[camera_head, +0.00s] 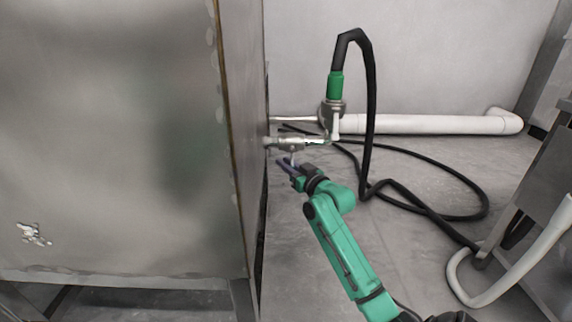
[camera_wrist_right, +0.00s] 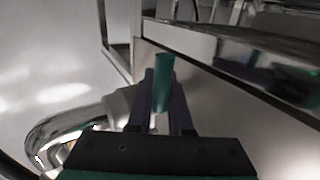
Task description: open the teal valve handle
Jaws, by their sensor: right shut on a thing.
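The teal valve handle (camera_wrist_right: 163,78) shows in the right wrist view as a short teal cylinder standing between the two dark fingers. My right gripper (camera_wrist_right: 161,112) is shut on it. In the head view my right gripper (camera_head: 283,164) is at the right side of the large metal cabinet, just below a metal pipe fitting (camera_head: 290,142). The handle is hard to make out there beside the fingers. My left gripper is not in view.
The metal cabinet (camera_head: 120,130) fills the left. A black hose (camera_head: 371,110) with a green collar (camera_head: 336,86) loops up and across the floor. A white pipe (camera_head: 430,124) runs along the back wall. A metal table stands at the right edge. Floor between is partly clear.

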